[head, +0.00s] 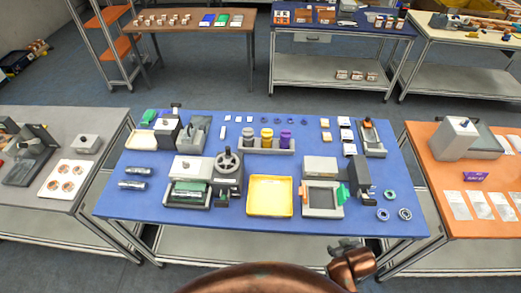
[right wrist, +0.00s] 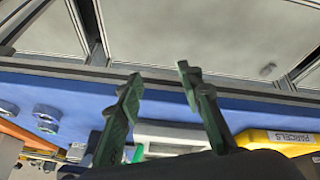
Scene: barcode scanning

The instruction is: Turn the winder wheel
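The winder wheel (head: 227,163) is a dark spoked handwheel on a grey housing, left of the yellow tray near the middle of the blue table. A knob shows at its upper rim. My right gripper shows at the table's front edge (head: 342,247), well to the right of the wheel and nearer to me, mostly hidden by its copper wrist. In the right wrist view, its two dark green fingers (right wrist: 159,75) are spread apart with nothing between them. The wheel is not recognisable in that view. My left gripper is not in view.
The yellow tray (head: 270,197) lies between the wheel and a grey framed device (head: 322,200). The front strip of the blue table (head: 240,223) is clear.

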